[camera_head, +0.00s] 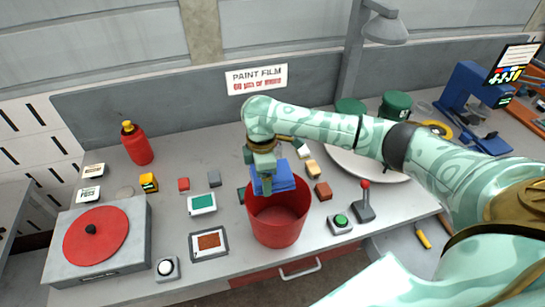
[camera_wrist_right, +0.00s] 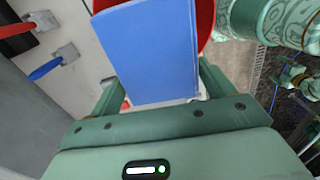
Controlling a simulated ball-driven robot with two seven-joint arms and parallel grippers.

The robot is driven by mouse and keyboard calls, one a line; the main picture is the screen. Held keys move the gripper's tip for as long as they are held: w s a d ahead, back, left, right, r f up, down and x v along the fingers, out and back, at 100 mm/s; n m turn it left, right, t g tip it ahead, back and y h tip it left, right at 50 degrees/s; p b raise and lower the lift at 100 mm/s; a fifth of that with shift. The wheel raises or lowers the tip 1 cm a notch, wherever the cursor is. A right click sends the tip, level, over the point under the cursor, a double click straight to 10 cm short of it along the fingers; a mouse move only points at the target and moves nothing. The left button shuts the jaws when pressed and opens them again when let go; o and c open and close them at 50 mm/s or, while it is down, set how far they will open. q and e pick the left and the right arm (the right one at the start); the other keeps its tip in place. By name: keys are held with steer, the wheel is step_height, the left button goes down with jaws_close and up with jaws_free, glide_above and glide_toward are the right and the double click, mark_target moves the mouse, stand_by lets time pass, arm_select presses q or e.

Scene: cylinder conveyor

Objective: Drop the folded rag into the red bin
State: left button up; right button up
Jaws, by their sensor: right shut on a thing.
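The folded rag (camera_head: 279,178) is blue and sits between the fingers of my right gripper (camera_head: 263,178), which is shut on it. In the head view the rag is over the mouth of the red bin (camera_head: 277,226), covering part of the far rim. In the right wrist view the rag (camera_wrist_right: 152,52) fills the middle, with the red bin (camera_wrist_right: 205,18) partly showing behind it. Whether the rag touches the rim, I cannot tell. My left gripper is not in view.
Left of the bin are framed samples (camera_head: 208,243) and a grey box with a red disc (camera_head: 96,235). A red bottle (camera_head: 137,143) stands farther back. Right of the bin are a green button (camera_head: 340,221) and a red-topped lever (camera_head: 364,204). Small blocks lie behind the bin.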

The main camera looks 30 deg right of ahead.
mark_target(274, 176)
steer(key=d+n+p, duration=0.1)
steer(key=f+n, duration=0.1)
steer(key=n, duration=0.1)
steer(key=d+f+n+p, duration=0.1)
steer(key=shift+s+d+p, duration=0.3)
steer(key=shift+d+p, duration=0.05)
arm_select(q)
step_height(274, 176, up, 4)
arm_select(e)
steer(key=shift+d+f+n, duration=0.1)
steer(key=shift+f+n, duration=0.1)
steer(key=shift+n, duration=0.3)
steer(key=shift+f+b, duration=0.45)
steer(key=shift+f, duration=0.1)
arm_select(q)
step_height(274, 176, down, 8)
steer(key=b, duration=0.7)
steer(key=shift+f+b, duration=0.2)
steer(key=shift+b, duration=0.15)
arm_select(e)
step_height(274, 176, down, 5)
steer(key=shift+f, duration=0.1)
steer(key=o, duration=0.9)
step_height(274, 176, up, 16)
steer(key=p, duration=0.4)
steer(key=shift+r, duration=0.2)
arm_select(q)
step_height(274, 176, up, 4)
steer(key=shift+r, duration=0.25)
